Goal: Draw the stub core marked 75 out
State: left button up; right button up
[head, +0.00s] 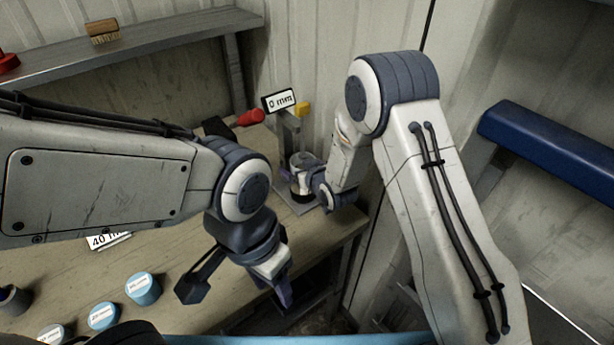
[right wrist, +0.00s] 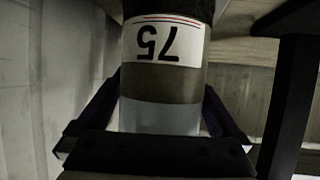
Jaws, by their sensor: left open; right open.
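The stub core marked 75 (right wrist: 163,80) fills the middle of the right wrist view. Its white label reads 75 upside down, with a red line, and a paler grey section lies below a dark band. In the head view a small dark and white cylinder (head: 300,188), its mark unreadable, stands on a flat plate beside the 0 mm sign. My right gripper (head: 312,178) is there, open, with a finger on each side of the core; whether they touch it I cannot tell. My left gripper (head: 283,290) is open and empty over the table's front edge.
The 0 mm sign (head: 279,101) stands behind the cylinder, near a red object (head: 250,118) and a yellow one (head: 303,109). Blue-topped pots (head: 142,288) and a 40 mm sign (head: 108,241) are at the left. A blue beam (head: 550,150) is at the right.

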jog(key=c, duration=1)
jog(key=shift+r, duration=0.1)
jog(key=shift+r, duration=0.35)
